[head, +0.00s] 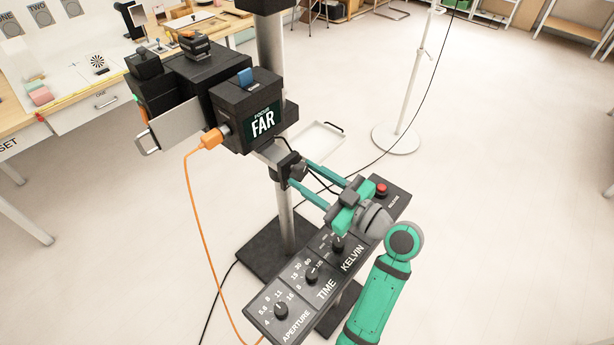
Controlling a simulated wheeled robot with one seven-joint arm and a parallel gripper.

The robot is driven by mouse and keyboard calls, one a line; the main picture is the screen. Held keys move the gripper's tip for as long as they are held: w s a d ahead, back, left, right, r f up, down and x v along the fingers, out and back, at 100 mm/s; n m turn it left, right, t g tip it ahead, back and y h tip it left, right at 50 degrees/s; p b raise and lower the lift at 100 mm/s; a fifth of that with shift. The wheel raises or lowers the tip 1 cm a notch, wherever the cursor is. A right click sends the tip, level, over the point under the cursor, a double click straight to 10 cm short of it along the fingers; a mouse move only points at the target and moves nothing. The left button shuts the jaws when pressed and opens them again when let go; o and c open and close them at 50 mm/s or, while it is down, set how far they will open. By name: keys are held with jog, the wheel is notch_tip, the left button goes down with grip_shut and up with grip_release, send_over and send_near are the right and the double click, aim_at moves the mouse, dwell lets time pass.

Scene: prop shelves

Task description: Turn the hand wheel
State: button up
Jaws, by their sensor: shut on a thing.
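A black camera (235,105) with a small screen reading "FOCUS FAR" is mounted on a grey upright post (283,215). Below it, a dark hand wheel (299,170) sits at a black block on the post, small and partly hidden by my fingers. My gripper (298,173) reaches over the control panel from the right. Its two long teal fingers lie either side of the dark wheel and are shut on it. How far the wheel is turned cannot be told.
A sloped control panel (318,290) with several knobs and a red button (381,189) lies beneath my gripper. An orange cable (193,220) hangs from the camera. A white stand (397,138) is at the back right. A workbench (75,110) is at left. Floor at right is clear.

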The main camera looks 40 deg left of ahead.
jog(key=n, duration=0.6)
jog(key=shift+w+d+n, duration=0.1)
jog(key=shift+n, duration=0.2)
jog(key=shift+f, duration=0.1)
dwell(0.3)
jog(key=o, duration=1)
jog(key=shift+d, duration=0.1)
jog(key=shift+o, duration=0.2)
jog(key=s+d, duration=0.1)
jog(key=d, duration=0.9)
jog(key=shift+d, duration=0.25)
